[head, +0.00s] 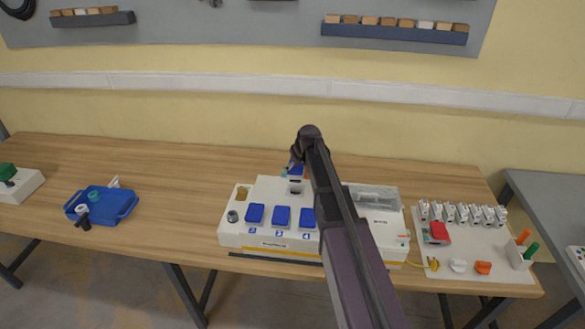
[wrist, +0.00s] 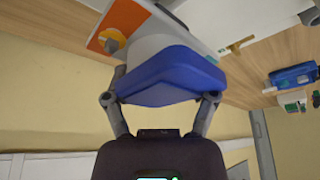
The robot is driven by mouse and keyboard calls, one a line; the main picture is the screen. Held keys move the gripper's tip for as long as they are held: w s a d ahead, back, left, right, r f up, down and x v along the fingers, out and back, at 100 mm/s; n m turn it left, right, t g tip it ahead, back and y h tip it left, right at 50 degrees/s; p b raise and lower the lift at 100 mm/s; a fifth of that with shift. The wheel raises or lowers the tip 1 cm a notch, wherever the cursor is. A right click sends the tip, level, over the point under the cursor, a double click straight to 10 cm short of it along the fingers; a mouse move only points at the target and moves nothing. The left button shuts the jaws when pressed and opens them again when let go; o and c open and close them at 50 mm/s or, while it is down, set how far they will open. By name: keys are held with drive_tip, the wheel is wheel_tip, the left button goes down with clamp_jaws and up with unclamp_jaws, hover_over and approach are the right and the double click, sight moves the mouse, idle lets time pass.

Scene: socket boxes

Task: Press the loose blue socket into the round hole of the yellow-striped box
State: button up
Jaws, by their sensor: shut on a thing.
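The white yellow-striped box (head: 275,241) stands at the front of the wooden table. Blue sockets (head: 281,217) sit in a row on its top, with numbers in front of them. My gripper (head: 295,164) is over the back part of the box. It is shut on a blue socket (wrist: 165,72), which has a pale rounded body beyond its blue face; a little of its blue also shows in the head view (head: 296,171). The fingers grip it from both sides. I cannot make out the round hole clearly, and my arm covers part of the box.
A blue tray (head: 120,213) with small parts stands to the left. A pale board (head: 462,267) with several white parts and a red piece lies to the right. An orange plate (wrist: 110,32) is close to the held socket. The table between tray and box is clear.

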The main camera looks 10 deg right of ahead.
sight(295, 181)
drive_tip(key=shift+f+b, duration=2.2)
drive_tip(key=shift+f, duration=0.05)
drive_tip(key=shift+f, duration=0.25)
drive_tip(key=shift+f+b, duration=0.7)
drive_tip(key=shift+b, duration=0.25)
drive_tip(key=shift+f+b, duration=0.3)
drive_tip(key=shift+f+b, duration=0.45)
drive_tip(key=shift+f, duration=0.05)
drive_tip(key=o, duration=1.1)
drive_tip(key=shift+c, duration=0.2)
drive_tip(key=shift+r, duration=0.2)
